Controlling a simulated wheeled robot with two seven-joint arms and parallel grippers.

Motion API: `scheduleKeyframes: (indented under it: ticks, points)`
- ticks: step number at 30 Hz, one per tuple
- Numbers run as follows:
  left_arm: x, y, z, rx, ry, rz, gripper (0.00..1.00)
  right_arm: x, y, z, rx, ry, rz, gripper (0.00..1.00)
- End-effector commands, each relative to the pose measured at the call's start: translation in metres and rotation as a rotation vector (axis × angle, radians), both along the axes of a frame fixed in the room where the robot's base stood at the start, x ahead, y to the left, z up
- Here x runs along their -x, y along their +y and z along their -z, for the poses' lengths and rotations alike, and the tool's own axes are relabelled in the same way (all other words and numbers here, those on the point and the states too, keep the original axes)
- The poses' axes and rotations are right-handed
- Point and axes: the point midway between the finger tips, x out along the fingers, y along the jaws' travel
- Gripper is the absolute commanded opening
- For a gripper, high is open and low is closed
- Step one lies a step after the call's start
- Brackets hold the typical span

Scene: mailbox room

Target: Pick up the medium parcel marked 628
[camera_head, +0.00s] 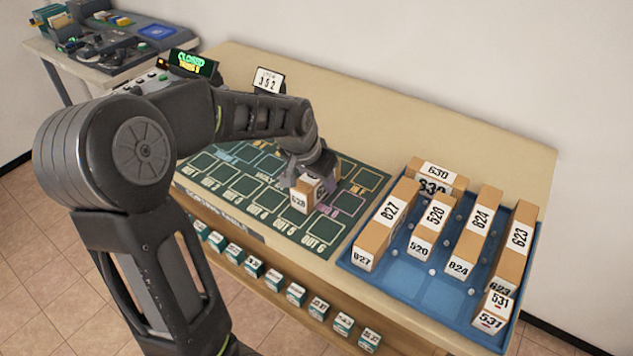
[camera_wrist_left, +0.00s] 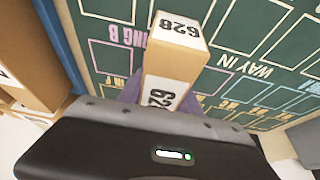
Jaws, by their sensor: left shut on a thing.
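The parcel marked 628 (camera_head: 301,199) is a small brown box with white label faces, over the green marked mat (camera_head: 240,205). My left gripper (camera_head: 313,178) reaches down onto it from above and is shut on it. In the left wrist view the parcel (camera_wrist_left: 176,62) sits between the fingers, its 628 label facing up the picture and a second, partly covered label nearer the gripper. I cannot tell whether the parcel touches the mat. My right gripper is not in view.
A small 352 sign (camera_head: 268,81) and a lit closed sign (camera_head: 195,63) stand behind the mat. Small labelled boxes line the front shelf.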

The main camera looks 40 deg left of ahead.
Motion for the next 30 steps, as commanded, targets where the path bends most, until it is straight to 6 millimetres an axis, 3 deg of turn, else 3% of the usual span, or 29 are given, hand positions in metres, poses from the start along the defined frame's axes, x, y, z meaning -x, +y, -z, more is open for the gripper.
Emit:
scheduleKeyframes:
  ticks: [6,20,23,30]
  points:
    - [0.0,0.0,0.0,0.0,0.0,0.0,0.0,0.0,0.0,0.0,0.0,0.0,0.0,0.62]
    - [0.0,0.0,-0.005,0.0,-0.001,0.0,0.0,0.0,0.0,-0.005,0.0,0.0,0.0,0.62]
    - [-0.001,0.0,-0.013,0.0,-0.004,0.001,0.0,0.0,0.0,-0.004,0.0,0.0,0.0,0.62]
    - [-0.001,0.0,-0.058,-0.001,-0.006,0.0,0.0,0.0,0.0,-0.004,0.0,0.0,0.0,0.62]
